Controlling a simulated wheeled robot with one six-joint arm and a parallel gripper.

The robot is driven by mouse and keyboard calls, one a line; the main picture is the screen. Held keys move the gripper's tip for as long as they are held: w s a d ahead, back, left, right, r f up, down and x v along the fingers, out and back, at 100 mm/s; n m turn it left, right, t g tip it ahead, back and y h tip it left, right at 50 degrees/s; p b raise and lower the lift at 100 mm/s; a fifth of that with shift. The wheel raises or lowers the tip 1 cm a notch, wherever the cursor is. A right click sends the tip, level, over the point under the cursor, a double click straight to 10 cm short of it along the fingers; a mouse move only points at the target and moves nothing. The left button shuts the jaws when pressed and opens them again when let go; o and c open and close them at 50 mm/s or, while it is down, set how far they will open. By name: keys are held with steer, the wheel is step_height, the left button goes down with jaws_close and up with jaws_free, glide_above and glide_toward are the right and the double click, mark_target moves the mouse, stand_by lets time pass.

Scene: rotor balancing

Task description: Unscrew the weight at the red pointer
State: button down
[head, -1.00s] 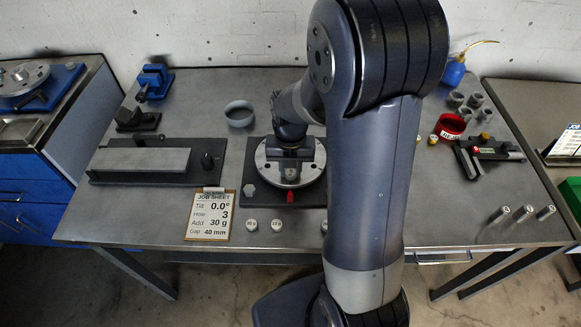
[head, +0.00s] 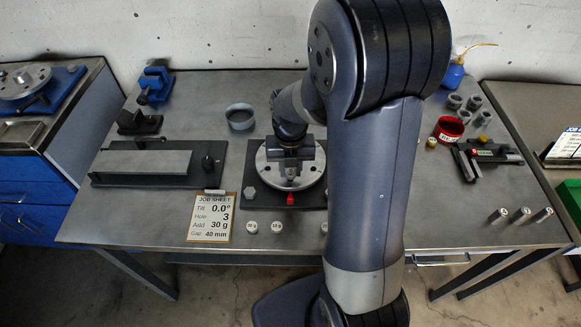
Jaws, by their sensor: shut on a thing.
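The round silver rotor disc (head: 267,174) sits on a dark base plate (head: 262,197) in the middle of the bench. The red pointer (head: 291,199) stands at the disc's front edge. My gripper (head: 291,172) points down over the front part of the disc, just behind the red pointer. It is shut on a small grey weight (head: 291,174), of which only a little shows below the jaws. I cannot tell whether the weight is still seated in the disc. My arm and gripper hide the back of the disc.
A job sheet (head: 211,217) reads hole 3, add 30 g. Small round weights (head: 251,227) stand along the front. A grey ring cup (head: 240,115) is behind, a red bin (head: 449,129) at the right. A flat grey block (head: 145,163) lies left. My arm hides the bench right of the disc.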

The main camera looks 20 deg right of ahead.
steer(key=shift+r, duration=0.45)
step_height(320, 180, up, 5)
steer(key=p, duration=0.4)
steer(key=shift+f, duration=0.1)
steer(key=shift+f, duration=0.15)
